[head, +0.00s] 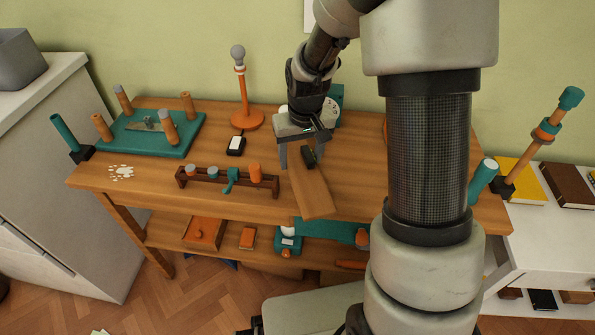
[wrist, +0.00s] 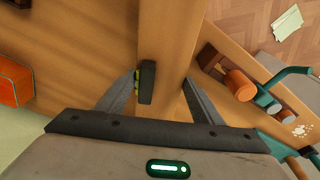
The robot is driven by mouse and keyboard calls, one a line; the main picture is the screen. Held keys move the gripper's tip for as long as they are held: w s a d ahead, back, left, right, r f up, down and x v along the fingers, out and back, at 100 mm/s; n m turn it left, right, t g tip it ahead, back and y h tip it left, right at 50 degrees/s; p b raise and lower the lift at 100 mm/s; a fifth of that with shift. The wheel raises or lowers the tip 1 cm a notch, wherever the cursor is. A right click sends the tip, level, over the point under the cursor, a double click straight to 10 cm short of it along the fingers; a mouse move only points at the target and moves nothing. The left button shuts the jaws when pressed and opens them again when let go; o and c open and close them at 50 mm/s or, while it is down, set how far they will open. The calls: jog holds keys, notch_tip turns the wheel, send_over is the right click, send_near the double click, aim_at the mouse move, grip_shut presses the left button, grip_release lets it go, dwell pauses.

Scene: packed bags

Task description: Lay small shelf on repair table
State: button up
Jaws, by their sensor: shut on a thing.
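The small shelf, a narrow wooden board (head: 314,196), is between the fingers of my gripper (head: 302,163), which is shut on it. The board's near end points toward the front edge of the wooden repair table (head: 352,180). In the wrist view the board (wrist: 172,35) runs away from my gripper (wrist: 160,79), with a finger on each side. A small dark block (wrist: 147,82) shows beside the left finger, at the board's side. The board is over the tabletop; I cannot tell whether it rests on it or hangs just above.
A dark rack with pegs (head: 210,178) stands left of the board. Behind are a small black-and-white device (head: 236,146), an orange stand (head: 246,122) and a teal tray with pegs (head: 140,145). Bare tabletop lies between the rack and the board. My arm hides the right part.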

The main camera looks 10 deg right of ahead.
aim_at(301, 163)
jog(key=shift+f+b, duration=0.45)
jog(key=shift+f, duration=1.7)
jog(key=shift+f, duration=0.25)
jog(key=o, duration=1.2)
jog(key=shift+r, duration=0.1)
